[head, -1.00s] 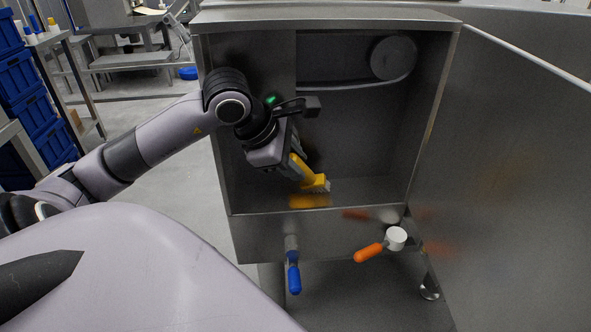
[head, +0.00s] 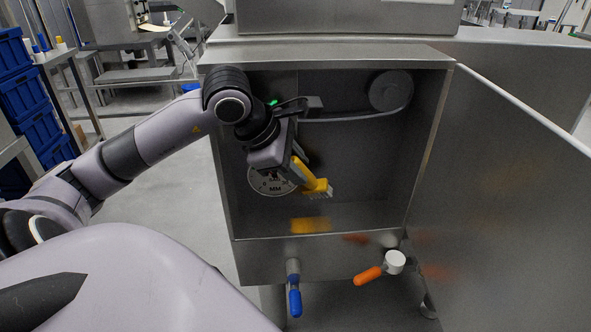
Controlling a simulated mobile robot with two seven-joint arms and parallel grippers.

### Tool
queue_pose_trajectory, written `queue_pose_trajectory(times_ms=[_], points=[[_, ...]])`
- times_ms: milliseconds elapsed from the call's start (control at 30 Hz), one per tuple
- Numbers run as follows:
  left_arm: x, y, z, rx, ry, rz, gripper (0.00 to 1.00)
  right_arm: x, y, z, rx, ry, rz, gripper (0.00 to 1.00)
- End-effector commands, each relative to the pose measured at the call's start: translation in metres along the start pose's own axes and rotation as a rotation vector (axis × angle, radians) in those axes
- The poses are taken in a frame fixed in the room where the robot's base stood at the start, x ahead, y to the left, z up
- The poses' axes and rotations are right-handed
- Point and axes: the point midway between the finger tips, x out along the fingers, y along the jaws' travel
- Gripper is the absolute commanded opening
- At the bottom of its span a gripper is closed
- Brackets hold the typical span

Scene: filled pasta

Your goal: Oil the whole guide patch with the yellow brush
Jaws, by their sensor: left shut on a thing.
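My left gripper (head: 292,174) is shut on the yellow brush (head: 315,182). It holds the brush tilted inside the open metal cabinet, with the pale bristles toward the lower right. The brush is above the cabinet floor, and its yellow reflection (head: 310,226) shows lower down, apart from it. I cannot make out a marked guide patch; the gripper and brush cover part of the cabinet's inside. My right gripper is out of view.
The cabinet (head: 335,250) has its door (head: 500,190) open at the right. A round dial marked MM (head: 264,186) is behind the gripper. A pulley (head: 391,90) is at the upper right inside. Blue (head: 295,300) and orange (head: 369,274) handles stick out below.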

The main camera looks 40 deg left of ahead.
Motion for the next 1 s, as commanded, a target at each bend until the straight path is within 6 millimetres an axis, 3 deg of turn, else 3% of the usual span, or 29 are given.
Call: queue_pose_trajectory(times_ms=[367,733,1000], points=[[-0.005,0.003,0.002,-0.001,0.000,0.000,0.00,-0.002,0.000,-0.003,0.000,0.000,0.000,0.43],[-0.029,0.015,0.014,-0.001,0.000,0.002,0.00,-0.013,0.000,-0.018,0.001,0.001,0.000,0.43],[-0.032,0.019,0.014,-0.004,-0.002,0.011,0.00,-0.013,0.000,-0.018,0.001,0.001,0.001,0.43]])
